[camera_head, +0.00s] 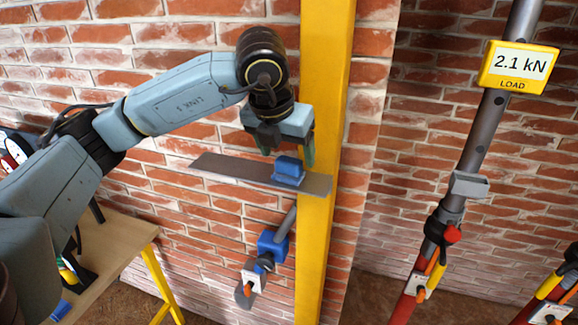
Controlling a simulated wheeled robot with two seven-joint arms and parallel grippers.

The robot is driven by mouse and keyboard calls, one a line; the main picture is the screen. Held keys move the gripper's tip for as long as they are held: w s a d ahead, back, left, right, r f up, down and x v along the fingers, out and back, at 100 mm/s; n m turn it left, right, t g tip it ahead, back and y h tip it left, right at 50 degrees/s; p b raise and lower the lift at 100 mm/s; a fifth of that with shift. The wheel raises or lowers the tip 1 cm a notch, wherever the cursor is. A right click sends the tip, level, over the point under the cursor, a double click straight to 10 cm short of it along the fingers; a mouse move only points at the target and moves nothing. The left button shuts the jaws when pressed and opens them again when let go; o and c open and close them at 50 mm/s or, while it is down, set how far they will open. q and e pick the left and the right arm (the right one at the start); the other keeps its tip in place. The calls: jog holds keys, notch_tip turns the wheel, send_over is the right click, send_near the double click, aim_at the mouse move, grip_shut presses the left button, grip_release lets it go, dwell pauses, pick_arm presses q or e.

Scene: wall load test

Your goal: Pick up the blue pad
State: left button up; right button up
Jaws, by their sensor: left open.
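The blue pad (288,172) sits on a narrow grey shelf (235,169) fixed by the yellow post. My left gripper (285,152) is over the pad, fingers pointing down, one finger to each side of it in the picture. The fingers are apart and the jaws hold nothing that I can see. The fingertips are close to the pad's height, but I cannot tell whether they touch it. My right gripper is not in view.
A yellow post (326,90) stands just right of the pad before a brick wall. A grey prop with a yellow load display (519,66) reading 2.1 kN leans at the right. A blue clamped tool (272,245) hangs below the shelf. A wooden table (118,245) stands lower left.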

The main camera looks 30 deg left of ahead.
aim_at(289, 160)
pick_arm(q)
jog(key=x, duration=0.3)
jog(key=shift+w, duration=0.1)
jog(key=shift+c, duration=0.3)
jog(key=c, duration=1)
jog(key=shift+s+r+b, duration=0.25)
jog(key=shift+r+b, duration=0.05)
jog(key=shift+r, duration=0.05)
notch_tip(289, 160, up, 6)
jog(key=shift+r+b, duration=0.1)
jog(key=shift+b, duration=0.4)
jog(key=s+d+b, duration=0.2)
jog(key=s, duration=0.7)
jog(key=s+d+b, duration=0.2)
jog(key=s, duration=0.8)
jog(key=shift+d, duration=0.3)
